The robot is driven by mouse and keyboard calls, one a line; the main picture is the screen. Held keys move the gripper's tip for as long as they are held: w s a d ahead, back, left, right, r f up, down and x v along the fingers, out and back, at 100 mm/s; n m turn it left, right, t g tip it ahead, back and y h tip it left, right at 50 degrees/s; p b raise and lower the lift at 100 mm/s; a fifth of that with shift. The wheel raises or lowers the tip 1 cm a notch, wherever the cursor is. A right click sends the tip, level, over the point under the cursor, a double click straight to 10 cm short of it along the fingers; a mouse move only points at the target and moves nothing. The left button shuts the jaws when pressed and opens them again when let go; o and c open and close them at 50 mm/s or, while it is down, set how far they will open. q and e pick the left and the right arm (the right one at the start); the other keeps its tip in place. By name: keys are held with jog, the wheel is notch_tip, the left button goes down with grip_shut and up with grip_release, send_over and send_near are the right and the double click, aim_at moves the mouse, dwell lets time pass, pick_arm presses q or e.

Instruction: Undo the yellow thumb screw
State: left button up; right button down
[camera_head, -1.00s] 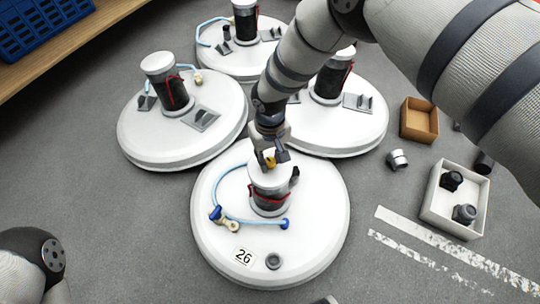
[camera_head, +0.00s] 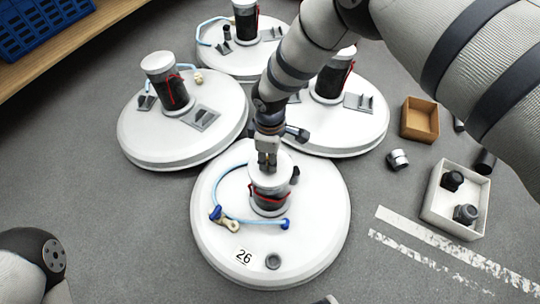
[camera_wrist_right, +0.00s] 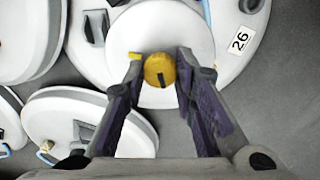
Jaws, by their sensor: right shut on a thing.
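The yellow thumb screw (camera_wrist_right: 160,70) is a round knob with a dark mark, on top of the white-capped cylinder of tank 26. The white cap (camera_wrist_right: 205,30) shows around it in the right wrist view. My right gripper (camera_wrist_right: 160,66) is shut on the knob, one finger on each side. In the head view my right gripper (camera_head: 267,164) points down onto the cap (camera_head: 284,173), and its fingers hide the screw. A small yellow tab sits beside the knob at the left finger in the wrist view. My left gripper is out of view; only part of my left arm shows at lower left.
The round white lid of tank 26 (camera_head: 320,235) carries a blue hose (camera_head: 220,180) with fittings. Other white tanks (camera_head: 140,125) stand behind. A white box (camera_head: 430,213) with dark parts, an empty brown box (camera_head: 420,135) and loose fittings (camera_head: 397,159) lie on the floor at right.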

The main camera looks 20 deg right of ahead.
jog(key=n, duration=0.3)
jog(key=shift+s+f+n, duration=0.1)
jog(key=shift+f+n, duration=0.05)
jog(key=shift+n, duration=0.25)
jog(key=n, duration=0.3)
jog(key=shift+n+b, duration=0.3)
jog(key=shift+b, duration=0.1)
jog(key=n, duration=0.3)
jog(key=shift+n, duration=0.3)
jog(key=n+b, duration=0.1)
jog(key=n, duration=0.2)
jog(key=shift+n, duration=0.3)
jog(key=n, duration=0.3)
jog(key=shift+n+b, duration=0.3)
jog(key=shift+b, duration=0.05)
jog(key=n, duration=0.3)
jog(key=shift+n+b, duration=0.3)
jog(key=shift+n, duration=0.1)
jog(key=n, duration=0.4)
jog(key=shift+b, duration=0.4)
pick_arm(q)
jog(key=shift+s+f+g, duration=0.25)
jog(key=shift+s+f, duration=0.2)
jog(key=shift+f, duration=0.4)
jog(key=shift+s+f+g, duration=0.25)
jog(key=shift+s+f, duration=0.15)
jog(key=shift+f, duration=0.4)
pick_arm(e)
jog(key=shift+n, duration=1.7)
